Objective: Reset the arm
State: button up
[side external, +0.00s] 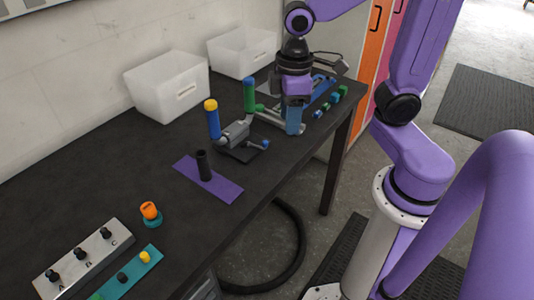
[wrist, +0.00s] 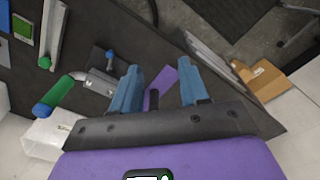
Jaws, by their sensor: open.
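My gripper (side external: 294,130) hangs above the dark workbench (side external: 110,195) near its right end. Its blue fingers are apart with nothing between them, as the wrist view (wrist: 158,70) also shows. In the side view it is close to a green upright cylinder (side external: 250,95); I cannot tell whether they touch. A grey clamp-like device (side external: 236,132) and a blue cylinder with a yellow top (side external: 212,120) stand to its left. Part of the purple mat (wrist: 164,76) shows between the fingers in the wrist view.
A black cylinder (side external: 203,165) stands on the purple mat (side external: 225,189). White bins (side external: 168,88) line the wall. A white panel with black knobs (side external: 80,260), a teal strip (side external: 130,275) and an orange knob (side external: 150,210) lie front left. Small coloured parts (side external: 335,98) sit far right.

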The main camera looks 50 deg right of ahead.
jog(key=s+f+n, duration=0.1)
jog(key=s+n, duration=0.2)
jog(key=s, duration=0.8)
jog(key=shift+s+f+n, duration=0.2)
jog(key=shift+s+n, duration=0.1)
jog(key=shift+s, duration=0.05)
